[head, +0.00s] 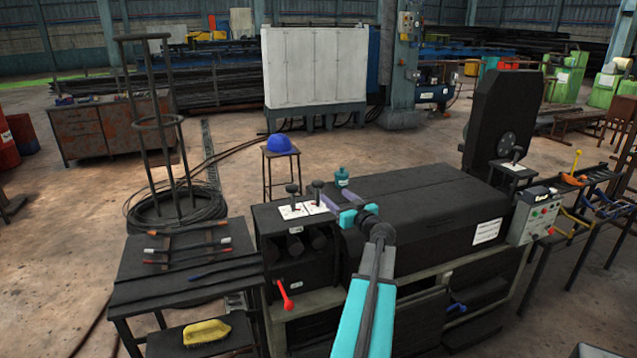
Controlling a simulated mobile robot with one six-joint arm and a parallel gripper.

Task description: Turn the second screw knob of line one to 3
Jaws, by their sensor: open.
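Two black screw knobs stand on white dial plates on top of the black machine box (285,222): a left knob (292,189) and a right knob (318,186). A third black knob (517,153) stands on a white plate farther right. I cannot tell from the view which of these is the second knob of line one, and the dial numbers are too small to read. My gripper (332,199) is open, with purple fingers and a teal body. Its fingers point left towards the right knob, just right of it in the picture. Contact cannot be made out.
A teal bottle (341,178) stands just behind my gripper. A long black housing (430,215) lies to the right. A red-handled lever (285,295) sticks out in front. A dark table (180,262) with rods is at left. A blue helmet (279,144) rests on a stool behind.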

